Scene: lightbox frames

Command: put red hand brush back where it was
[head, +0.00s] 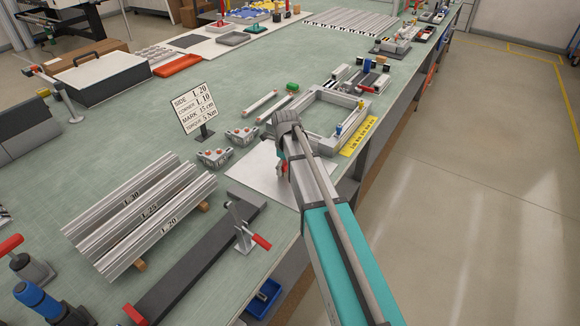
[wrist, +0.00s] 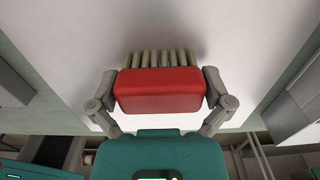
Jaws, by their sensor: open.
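The red hand brush (wrist: 158,92) shows in the wrist view as a red block with a row of pale bristles along its upper edge. It is over the white sheet (wrist: 228,30). My gripper (wrist: 160,76) is open, with one finger on each side of the red block. The fingers are very close to its sides; I cannot tell whether they touch it. In the head view only a small red part of the brush (head: 283,168) shows beside my arm, above the white sheet (head: 255,174). My arm hides the rest.
A light-grey rectangular frame (head: 308,126) stands just behind my arm. Small clamp blocks (head: 215,157) and a sign (head: 192,108) stand to the left. Aluminium profiles (head: 140,215) and a dark bar with a red-handled clamp (head: 243,226) lie nearer. The bench edge is close on the right.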

